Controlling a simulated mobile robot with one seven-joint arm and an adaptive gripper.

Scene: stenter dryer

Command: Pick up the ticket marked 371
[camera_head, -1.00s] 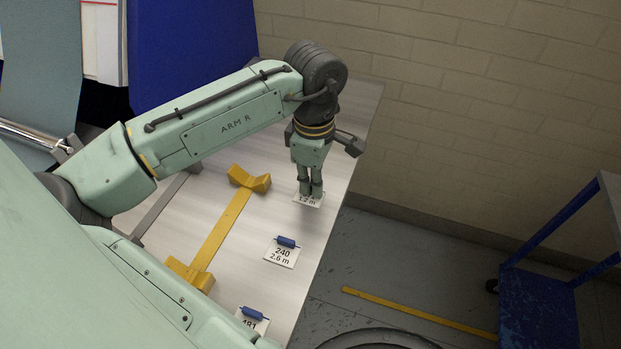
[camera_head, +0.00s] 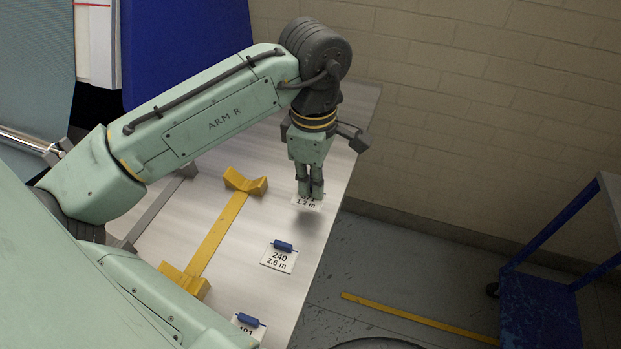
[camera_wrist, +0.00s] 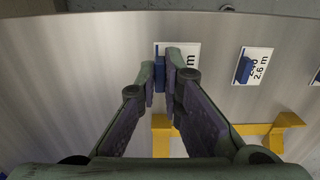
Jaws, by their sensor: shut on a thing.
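The held ticket (camera_head: 308,204) is a small white card reading "1.2 m". Its upper number is mostly hidden by my fingers, so I cannot read it fully. My gripper (camera_head: 309,192) points down and is shut on the ticket's blue tab. In the wrist view the blue tab (camera_wrist: 160,74) shows between the two fingertips (camera_wrist: 164,88), with the white card (camera_wrist: 192,58) behind. A dark shadow on the table below the card suggests it is slightly above the surface, near the table's right edge.
A ticket marked 240, 2.6 m (camera_head: 277,262) lies nearer on the table (camera_head: 235,275). Another ticket (camera_head: 248,327) is partly cut off by my body. A yellow bracket (camera_head: 222,235) lies left of them. A blue cart (camera_head: 538,310) stands on the floor at right.

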